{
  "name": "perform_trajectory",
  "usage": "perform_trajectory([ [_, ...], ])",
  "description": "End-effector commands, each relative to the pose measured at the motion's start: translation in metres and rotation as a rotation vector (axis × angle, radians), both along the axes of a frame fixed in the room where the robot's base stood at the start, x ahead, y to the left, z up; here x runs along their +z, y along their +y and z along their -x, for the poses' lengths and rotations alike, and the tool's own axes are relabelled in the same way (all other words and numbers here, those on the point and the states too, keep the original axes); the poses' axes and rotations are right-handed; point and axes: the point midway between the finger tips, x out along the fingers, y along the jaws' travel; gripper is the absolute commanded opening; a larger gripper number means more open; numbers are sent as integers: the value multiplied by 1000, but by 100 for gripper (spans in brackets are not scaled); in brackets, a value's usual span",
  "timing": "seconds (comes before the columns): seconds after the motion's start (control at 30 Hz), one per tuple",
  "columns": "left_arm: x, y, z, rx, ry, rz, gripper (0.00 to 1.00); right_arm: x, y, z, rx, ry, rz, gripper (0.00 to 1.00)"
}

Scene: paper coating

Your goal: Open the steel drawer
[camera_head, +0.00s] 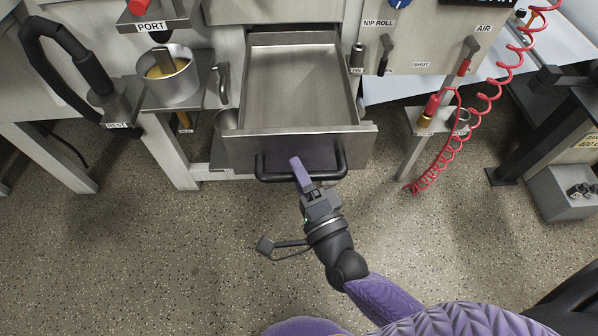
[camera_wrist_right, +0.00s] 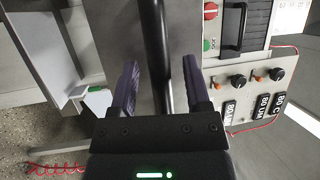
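The steel drawer (camera_head: 295,85) is pulled well out of the machine in the head view. Its inside is empty and its front panel (camera_head: 355,145) faces me. A black bar handle (camera_head: 335,172) runs across the front. In the right wrist view the handle bar (camera_wrist_right: 156,45) passes between the two purple fingers of the right gripper (camera_wrist_right: 160,78). The fingers stand apart, with a visible gap beside the bar. My left gripper is not in view.
A metal pot (camera_head: 168,78) stands on a bracket left of the drawer. A red coiled air hose (camera_head: 480,110) hangs at the right, by a holder post (camera_head: 415,155). A grey box (camera_head: 562,195) stands at the far right. The speckled floor (camera_head: 150,250) before the drawer is clear.

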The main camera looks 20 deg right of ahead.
Motion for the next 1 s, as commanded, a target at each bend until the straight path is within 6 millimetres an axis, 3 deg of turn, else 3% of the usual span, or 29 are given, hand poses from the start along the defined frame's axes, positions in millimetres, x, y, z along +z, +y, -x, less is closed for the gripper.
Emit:
perform_trajectory([
  [0.17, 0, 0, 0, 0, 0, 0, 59, 0, 0, 0, 0, -1, 0, 61],
  [0.27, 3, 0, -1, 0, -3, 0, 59, -1, -1, 11, 1, 2, 4, 61],
  [0.5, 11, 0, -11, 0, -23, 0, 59, -11, -8, 70, 1, 3, 3, 61],
  [0.63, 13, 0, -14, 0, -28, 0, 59, -15, -11, 91, 1, 1, 1, 61],
  [1.0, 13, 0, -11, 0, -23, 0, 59, -17, -12, 97, 0, -1, 0, 61],
])
